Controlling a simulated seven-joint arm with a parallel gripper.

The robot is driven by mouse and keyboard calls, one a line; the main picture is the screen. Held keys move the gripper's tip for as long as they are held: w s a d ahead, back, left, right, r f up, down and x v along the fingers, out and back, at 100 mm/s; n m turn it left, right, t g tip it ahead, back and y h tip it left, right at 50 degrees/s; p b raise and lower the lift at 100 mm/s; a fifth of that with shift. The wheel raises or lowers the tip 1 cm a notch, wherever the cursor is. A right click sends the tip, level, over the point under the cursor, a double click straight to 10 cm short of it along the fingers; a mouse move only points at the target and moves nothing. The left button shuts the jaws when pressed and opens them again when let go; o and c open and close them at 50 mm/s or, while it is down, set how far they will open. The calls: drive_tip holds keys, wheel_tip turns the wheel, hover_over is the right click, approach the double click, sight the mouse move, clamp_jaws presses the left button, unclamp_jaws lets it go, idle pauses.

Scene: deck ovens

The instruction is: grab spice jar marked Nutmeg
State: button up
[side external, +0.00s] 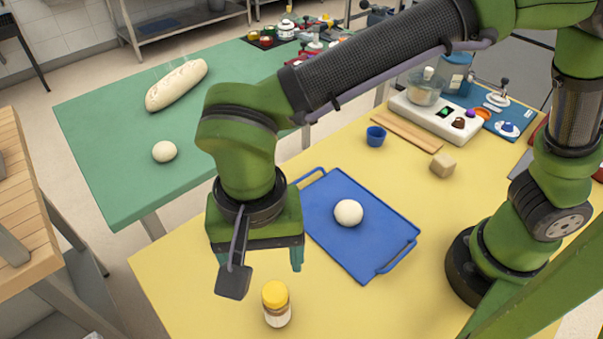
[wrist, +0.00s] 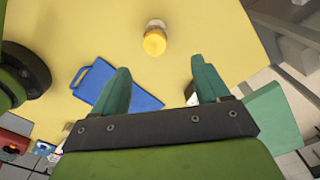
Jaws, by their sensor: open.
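A small jar with a yellow lid (side external: 275,294) stands upright on the yellow table, near its front edge in the side view. Its lower part is clear with pale contents, and I cannot read any marking on it. It also shows in the wrist view (wrist: 155,41), beyond my fingertips and between their lines. My gripper (side external: 270,268) is above the table, to the left of the blue tray and up and left of the jar. In the wrist view its two green fingers (wrist: 160,80) are spread apart with nothing between them.
A blue tray (side external: 343,248) with a dough ball (side external: 348,213) lies behind the jar. A green table (side external: 110,130) is at the left. The table around the jar is clear.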

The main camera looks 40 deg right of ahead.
sight(274, 291)
wheel_tip(274, 291, down, 7)
drive_tip(key=shift+f, duration=0.1)
drive_tip(key=shift+s+d+f, duration=0.15)
drive_tip(key=shift+s+f, duration=0.05)
drive_tip(key=shift+f, duration=1.2)
drive_tip(key=shift+s+d+f, duration=0.1)
drive_tip(key=shift+s+f, duration=0.05)
drive_tip(key=shift+f, duration=1.2)
drive_tip(key=c, duration=1.2)
drive_tip(key=shift+r, duration=0.1)
